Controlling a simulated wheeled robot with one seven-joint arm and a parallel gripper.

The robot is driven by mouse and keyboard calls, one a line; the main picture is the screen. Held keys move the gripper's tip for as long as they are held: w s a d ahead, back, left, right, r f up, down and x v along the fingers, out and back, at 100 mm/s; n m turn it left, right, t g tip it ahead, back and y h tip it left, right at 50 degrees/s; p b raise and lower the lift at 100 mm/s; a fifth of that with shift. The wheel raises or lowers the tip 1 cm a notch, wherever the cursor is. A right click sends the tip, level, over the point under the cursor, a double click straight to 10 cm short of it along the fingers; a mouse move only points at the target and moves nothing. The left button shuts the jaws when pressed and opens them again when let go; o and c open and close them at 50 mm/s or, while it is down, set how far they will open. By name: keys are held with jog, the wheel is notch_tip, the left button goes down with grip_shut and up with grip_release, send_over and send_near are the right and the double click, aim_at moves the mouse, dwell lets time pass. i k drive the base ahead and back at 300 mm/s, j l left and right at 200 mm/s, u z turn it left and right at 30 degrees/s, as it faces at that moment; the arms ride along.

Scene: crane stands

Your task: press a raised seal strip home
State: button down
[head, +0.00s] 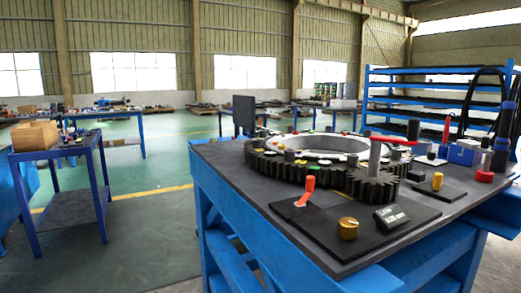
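A large dark toothed ring (262,163) lies flat on the blue workbench, with a pale inner ring (322,144) inside it. Small green, yellow and dark pieces sit around its top. A smaller dark gear (373,188) meshes with or stands close against its front right; a grey post (375,158) rises from it with a red bar (393,141) at the top. I cannot make out a raised seal strip for certain; it may be too small or hidden. My gripper is not in view.
The dark benchtop (237,180) has a bare left corner. Along its front are an orange-handled lever (308,187), a brass knob (348,228), a black labelled block (390,217) and a yellow knob (437,181). A blue trolley (72,208) carries a cardboard box (35,135). Green floor (155,250) lies between.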

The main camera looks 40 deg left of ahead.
aim_at(310, 158)
jog(key=i+l+u, duration=0.25)
jog(key=u, duration=0.15)
jog(key=i+l+u, duration=0.25)
jog(key=u, duration=0.15)
jog(key=i+l+u, duration=0.15)
jog(key=l+u, duration=0.3)
jog(key=i+l+u, duration=0.1)
jog(key=l+u, duration=0.3)
